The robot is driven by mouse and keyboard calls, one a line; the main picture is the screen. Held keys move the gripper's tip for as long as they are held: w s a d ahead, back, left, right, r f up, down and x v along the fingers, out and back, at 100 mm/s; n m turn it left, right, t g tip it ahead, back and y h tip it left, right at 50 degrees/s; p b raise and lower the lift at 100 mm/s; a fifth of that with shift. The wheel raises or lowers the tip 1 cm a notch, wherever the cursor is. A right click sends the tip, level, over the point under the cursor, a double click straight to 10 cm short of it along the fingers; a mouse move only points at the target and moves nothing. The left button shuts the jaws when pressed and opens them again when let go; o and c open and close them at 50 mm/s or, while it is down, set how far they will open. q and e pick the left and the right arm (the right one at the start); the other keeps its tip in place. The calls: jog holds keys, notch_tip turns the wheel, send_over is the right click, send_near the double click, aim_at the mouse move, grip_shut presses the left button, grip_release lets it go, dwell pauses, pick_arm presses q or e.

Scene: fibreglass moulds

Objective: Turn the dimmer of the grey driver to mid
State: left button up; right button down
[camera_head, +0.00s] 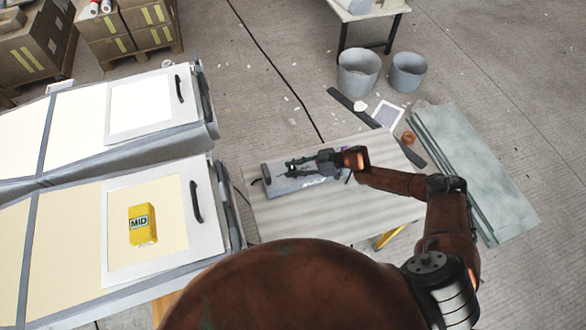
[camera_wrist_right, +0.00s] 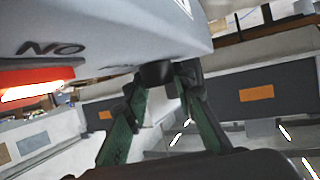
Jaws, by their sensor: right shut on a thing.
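The grey driver (camera_head: 285,187) lies on the small pale table, partly hidden under my right gripper (camera_head: 292,165). In the right wrist view its grey casing (camera_wrist_right: 110,28) fills the upper left, with lettering that looks like "NO". A small black knob (camera_wrist_right: 157,73) sticks out of the casing, and my right gripper (camera_wrist_right: 168,78) is shut on it with its green-black fingers on either side. I cannot read the dimmer's setting. A yellow block marked "MID" (camera_head: 143,224) stands on the near mould's framed panel. My left gripper is not in view.
The pale table (camera_head: 350,220) has bare room around the driver. Two mould panels with black handles (camera_head: 196,202) stand at left. Two grey buckets (camera_head: 358,72), a dark strip and a greenish sheet (camera_head: 480,170) are on the floor. A red lit part (camera_wrist_right: 35,85) is beside the casing.

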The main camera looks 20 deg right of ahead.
jog(key=c, duration=1.6)
grip_release()
jog(key=shift+s+a, duration=0.1)
jog(key=shift+d, duration=0.25)
jog(key=v, duration=1.1)
jog(key=shift+s+d+r, duration=0.15)
jog(key=shift+d+r, duration=0.05)
jog(key=shift+d, duration=0.05)
